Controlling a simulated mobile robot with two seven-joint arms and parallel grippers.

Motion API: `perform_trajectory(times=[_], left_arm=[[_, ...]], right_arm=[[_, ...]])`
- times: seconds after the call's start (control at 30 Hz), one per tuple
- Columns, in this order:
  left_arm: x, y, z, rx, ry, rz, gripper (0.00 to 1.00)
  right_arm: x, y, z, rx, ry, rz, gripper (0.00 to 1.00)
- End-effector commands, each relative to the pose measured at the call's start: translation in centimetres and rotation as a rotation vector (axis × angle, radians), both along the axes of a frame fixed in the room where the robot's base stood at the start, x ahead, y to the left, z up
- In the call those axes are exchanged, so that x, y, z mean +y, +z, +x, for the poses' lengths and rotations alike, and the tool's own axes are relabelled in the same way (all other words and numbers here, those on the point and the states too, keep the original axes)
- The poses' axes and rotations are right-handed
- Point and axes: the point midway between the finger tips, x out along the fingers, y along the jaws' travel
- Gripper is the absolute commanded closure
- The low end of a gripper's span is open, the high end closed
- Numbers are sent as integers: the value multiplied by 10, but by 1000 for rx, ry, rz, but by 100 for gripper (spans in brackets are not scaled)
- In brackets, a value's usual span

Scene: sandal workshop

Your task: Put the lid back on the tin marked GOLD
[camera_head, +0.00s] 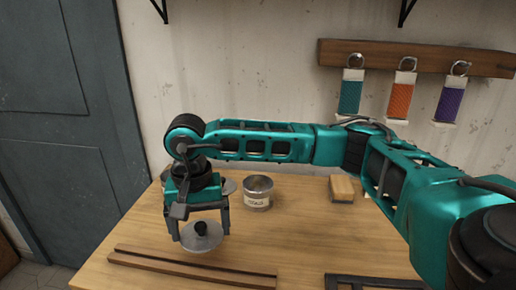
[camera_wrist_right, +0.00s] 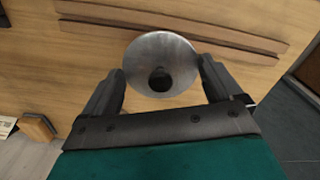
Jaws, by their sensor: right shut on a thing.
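The tin marked GOLD (camera_head: 257,197) stands upright on the wooden table, with its label facing me and no lid on its top. My right gripper (camera_head: 201,232) is to the left of the tin and nearer to me. It is shut on a round grey metal lid (camera_head: 205,243) with a black knob, its fingers at opposite sides of the rim. The lid looks about level, in front of the tin's left side. It also shows between the fingers in the right wrist view (camera_wrist_right: 160,52). My left gripper is not in view.
A wooden rail (camera_head: 190,266) lies along the table's front left. A wooden block (camera_head: 342,188) sits right of the tin, and a dark frame (camera_head: 370,283) at the front edge. Something round and grey is partly hidden behind my gripper. Bare table lies between tin and rail.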

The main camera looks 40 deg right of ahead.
Motion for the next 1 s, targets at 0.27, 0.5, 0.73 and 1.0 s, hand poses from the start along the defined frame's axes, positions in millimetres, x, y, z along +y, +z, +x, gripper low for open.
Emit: perform_trajectory(times=[0.27, 0.5, 0.73, 1.0], left_arm=[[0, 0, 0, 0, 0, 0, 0], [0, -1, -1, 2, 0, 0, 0], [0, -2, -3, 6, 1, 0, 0], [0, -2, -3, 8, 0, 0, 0]], right_arm=[[-37, 11, 28, -2, -643, 2, 36], [-70, 20, 46, 0, -1189, 1, 36], [-103, 29, 59, 1, -1709, 0, 36], [-142, 39, 69, 2, -2314, 1, 36]])
